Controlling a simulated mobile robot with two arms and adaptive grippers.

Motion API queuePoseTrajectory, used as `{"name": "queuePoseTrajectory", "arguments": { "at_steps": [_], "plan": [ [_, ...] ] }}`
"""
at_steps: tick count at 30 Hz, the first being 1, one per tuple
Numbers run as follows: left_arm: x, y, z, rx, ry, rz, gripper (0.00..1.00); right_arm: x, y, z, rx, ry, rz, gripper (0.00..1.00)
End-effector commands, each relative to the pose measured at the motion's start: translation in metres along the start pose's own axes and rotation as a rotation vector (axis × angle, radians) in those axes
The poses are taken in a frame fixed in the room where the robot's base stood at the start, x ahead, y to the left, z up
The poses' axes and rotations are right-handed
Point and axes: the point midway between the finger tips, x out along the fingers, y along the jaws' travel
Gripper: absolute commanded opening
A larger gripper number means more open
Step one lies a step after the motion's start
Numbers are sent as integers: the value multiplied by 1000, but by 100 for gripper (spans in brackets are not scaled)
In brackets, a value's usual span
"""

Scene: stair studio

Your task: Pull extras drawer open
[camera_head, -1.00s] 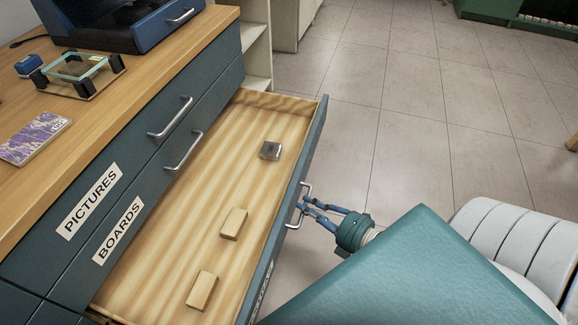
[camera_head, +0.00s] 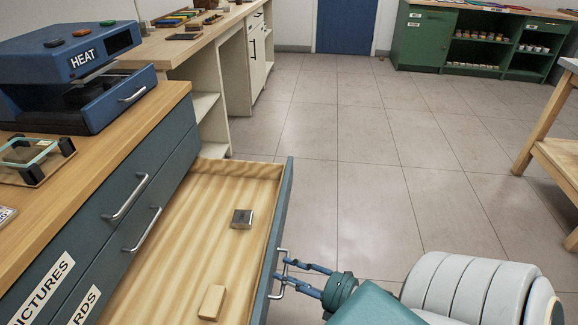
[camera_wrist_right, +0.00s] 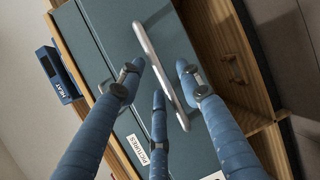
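A drawer with a dark blue-green front and pale wooden inside (camera_head: 165,245) stands pulled well out of the cabinet, below the drawers labelled PICTURES and BOARDS. Its own label cannot be read now. Its metal handle (camera_head: 279,258) is on the outer face. My right gripper (camera_head: 284,273) is at this handle, with its blue fingers reaching it from the right. In the right wrist view, the fingers (camera_wrist_right: 160,82) are spread on both sides of a long metal bar handle (camera_wrist_right: 163,72), with gaps visible; firm contact cannot be made out. My left gripper is not in view.
In the open drawer lie a small metal block (camera_head: 242,219) and a wooden block (camera_head: 212,302). Two shut drawers with handles (camera_head: 126,197) are above it. A blue HEAT press (camera_head: 75,75) stands on the worktop. The tiled floor (camera_head: 345,190) to the right is clear.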

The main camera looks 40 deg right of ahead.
Motion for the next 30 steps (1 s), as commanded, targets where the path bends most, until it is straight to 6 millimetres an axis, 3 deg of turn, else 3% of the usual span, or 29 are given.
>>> {"name": "queuePoseTrajectory", "arguments": {
  "at_steps": [8, 21, 30],
  "plan": [
    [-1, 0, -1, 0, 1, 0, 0, -11, -1, 0, 0, -1, -2, 35],
    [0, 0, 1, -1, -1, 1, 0, -98, -1, 0, 1, -2, -3, 35],
    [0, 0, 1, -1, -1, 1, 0, -120, 0, 0, 0, 0, 0, 35]
  ]
}}
